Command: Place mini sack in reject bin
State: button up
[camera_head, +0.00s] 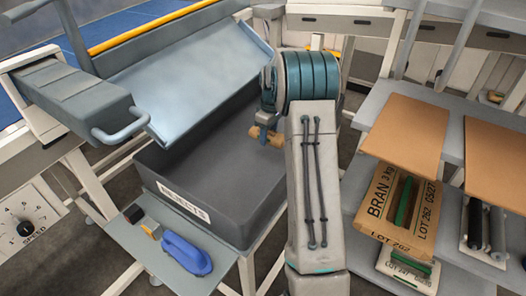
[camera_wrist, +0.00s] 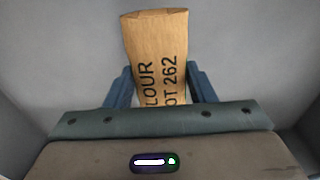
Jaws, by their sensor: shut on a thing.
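The mini sack (camera_wrist: 155,50) is tan paper with dark print reading "LOUR" and "OT 262" in the wrist view. My gripper (camera_wrist: 158,85) is shut on it, with one blue finger on each side. In the head view a small tan part of the sack (camera_head: 258,133) shows below my wrist, over the reject bin. The reject bin (camera_head: 190,208) is a dark grey open box with a white label reading "REJECTS". Pale grey surfaces surround the sack in the wrist view. My arm hides the bin's right side, and I cannot tell the sack's height above the floor of the bin.
A sloped metal chute (camera_head: 190,75) stands behind the bin. A blue tool (camera_head: 186,254) lies on a small shelf (camera_head: 140,235) in front. At right, a shelf rack (camera_head: 460,150) holds cardboard sheets (camera_head: 405,133) and a BRAN sack (camera_head: 379,203).

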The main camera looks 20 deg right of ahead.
aim_at(268, 155)
jog(key=shift+f, duration=3.3)
jog(key=shift+f, duration=0.1)
jog(key=o, duration=1.1)
